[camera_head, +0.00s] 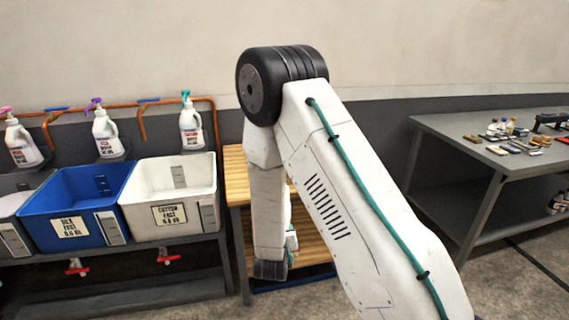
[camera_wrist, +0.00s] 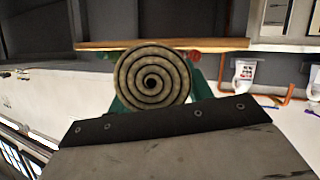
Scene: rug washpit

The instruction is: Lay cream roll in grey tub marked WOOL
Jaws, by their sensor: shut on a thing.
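A rolled rug, the cream roll (camera_wrist: 152,62), shows end-on in the wrist view as a beige spiral with dark gaps. My gripper (camera_wrist: 154,88) is shut on it, with green fingers showing at both sides of the roll. In the head view my arm hides the roll and most of the gripper, beside the wooden bench. A grey tub (camera_head: 12,222) stands at the far left edge of the head view, partly cut off. Its label is out of the picture, so I cannot read whether it says WOOL. The gripper is well to the right of that tub.
A blue tub (camera_head: 75,218) marked SILK and a white tub (camera_head: 150,191) marked COTTON stand right of the grey tub. Soap bottles (camera_head: 106,133) and copper pipes (camera_head: 142,122) are behind them. A slatted wooden bench (camera_head: 237,182) is behind my arm; a grey table (camera_head: 470,150) with small items is right.

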